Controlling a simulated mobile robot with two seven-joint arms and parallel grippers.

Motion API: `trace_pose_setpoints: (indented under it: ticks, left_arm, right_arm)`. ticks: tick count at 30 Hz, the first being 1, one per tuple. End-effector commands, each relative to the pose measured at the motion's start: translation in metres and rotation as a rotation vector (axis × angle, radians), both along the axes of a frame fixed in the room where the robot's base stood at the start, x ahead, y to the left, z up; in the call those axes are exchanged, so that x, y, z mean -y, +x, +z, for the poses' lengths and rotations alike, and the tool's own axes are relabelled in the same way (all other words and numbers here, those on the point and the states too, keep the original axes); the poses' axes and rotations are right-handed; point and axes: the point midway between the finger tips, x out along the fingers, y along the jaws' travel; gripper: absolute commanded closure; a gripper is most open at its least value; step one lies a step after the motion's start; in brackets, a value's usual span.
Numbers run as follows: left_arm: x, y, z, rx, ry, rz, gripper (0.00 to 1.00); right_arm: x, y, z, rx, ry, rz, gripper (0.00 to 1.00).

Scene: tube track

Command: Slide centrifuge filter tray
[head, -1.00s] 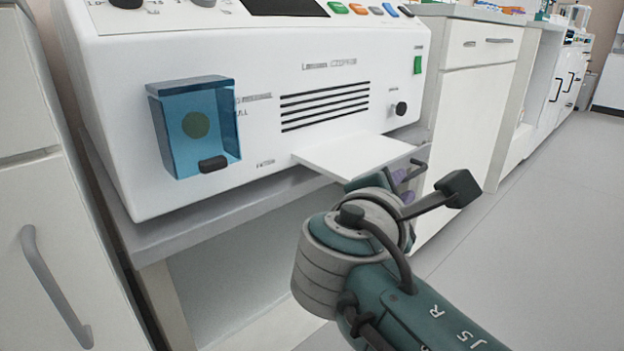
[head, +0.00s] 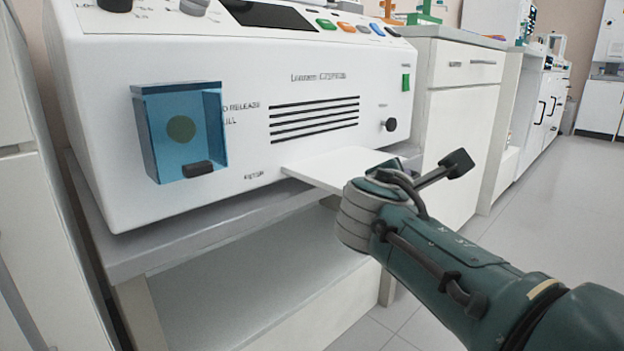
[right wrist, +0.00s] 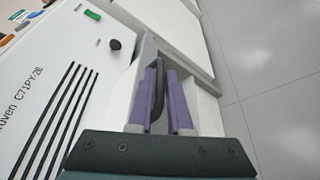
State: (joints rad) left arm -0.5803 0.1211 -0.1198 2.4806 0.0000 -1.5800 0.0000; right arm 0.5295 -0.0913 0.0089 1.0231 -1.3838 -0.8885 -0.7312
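The white filter tray (head: 325,166) sticks out as a flat plate from the lower front of the white machine (head: 230,200), beside a label that seems to read filter. My right arm reaches in from the right, its wrist at the tray's outer right end and covering part of it. I see no firm hold on the tray. My left gripper is out of view.
A blue clear box (head: 182,135) juts from the machine's front at left. The machine stands on a grey counter (head: 150,240) with open space below. A white cabinet (head: 458,120) stands right behind my wrist. The floor (head: 560,200) at right is clear.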

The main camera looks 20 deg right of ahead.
Motion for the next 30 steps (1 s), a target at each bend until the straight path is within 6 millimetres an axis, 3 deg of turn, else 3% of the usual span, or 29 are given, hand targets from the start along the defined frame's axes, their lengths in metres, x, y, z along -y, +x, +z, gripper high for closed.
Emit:
trace_pose_setpoints:
  ticks: [4, 30]
  left_arm:
    - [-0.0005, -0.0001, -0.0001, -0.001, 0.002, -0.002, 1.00]
    - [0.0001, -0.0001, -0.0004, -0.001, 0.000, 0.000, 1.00]
  right_arm:
    - [-0.0003, -0.0002, -0.0002, 0.000, 0.000, 0.000, 1.00]
    - [-0.0005, -0.0003, -0.0007, -0.001, 0.001, 0.000, 1.00]
